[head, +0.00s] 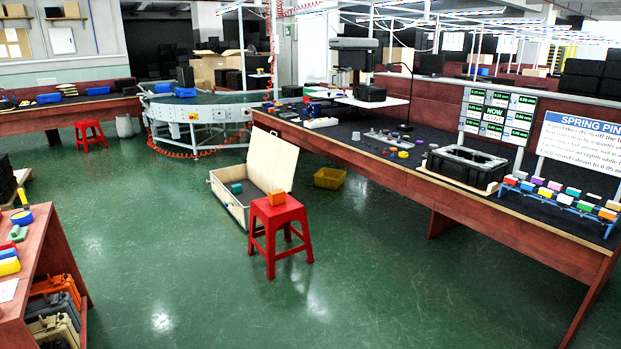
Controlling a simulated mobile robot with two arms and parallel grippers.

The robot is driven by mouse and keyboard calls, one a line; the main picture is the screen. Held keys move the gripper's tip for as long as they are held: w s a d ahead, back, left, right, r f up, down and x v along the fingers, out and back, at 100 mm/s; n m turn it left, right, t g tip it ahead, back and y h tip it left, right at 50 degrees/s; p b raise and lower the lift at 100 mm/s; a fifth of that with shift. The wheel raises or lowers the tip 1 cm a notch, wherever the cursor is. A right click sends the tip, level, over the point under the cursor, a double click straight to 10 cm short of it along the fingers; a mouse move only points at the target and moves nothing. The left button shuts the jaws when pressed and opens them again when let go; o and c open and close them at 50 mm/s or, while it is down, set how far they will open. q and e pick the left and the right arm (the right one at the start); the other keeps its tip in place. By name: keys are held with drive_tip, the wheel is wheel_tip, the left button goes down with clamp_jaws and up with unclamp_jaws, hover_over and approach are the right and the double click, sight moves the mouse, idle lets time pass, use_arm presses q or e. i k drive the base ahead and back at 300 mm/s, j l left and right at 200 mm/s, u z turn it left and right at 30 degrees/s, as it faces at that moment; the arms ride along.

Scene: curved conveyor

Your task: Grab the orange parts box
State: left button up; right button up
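A small orange box (277,197) sits on top of a red stool (278,215) in the middle of the floor. Another small orange block (607,214) stands in the rack at the right end of the long table. An orange case (55,288) stands on the shelf under the table at the lower left. The view does not show for certain which of these is the orange parts box. Neither of my grippers is in view.
An open wooden crate (228,200) with a teal box (236,188) inside stands behind the stool. A yellow bin (329,178) is on the floor beside the long table (480,217). A curved conveyor (200,112) stands further back. The green floor (190,285) in front is clear.

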sight(278, 197)
drive_tip(key=i+j+u, duration=0.35)
drive_tip(key=i, duration=0.6)
drive_tip(key=i+u, duration=0.35)
drive_tip(key=i, duration=0.55)
drive_tip(key=i+z, duration=0.1)
drive_tip(key=i, duration=0.45)
drive_tip(key=i+j+z, duration=0.15)
drive_tip(key=i, duration=0.35)
drive_tip(key=i+j+z, duration=0.1)
drive_tip(key=i, duration=0.45)
drive_tip(key=i+j+z, duration=0.15)
drive_tip(key=i, duration=0.35)
drive_tip(key=j, duration=0.1)
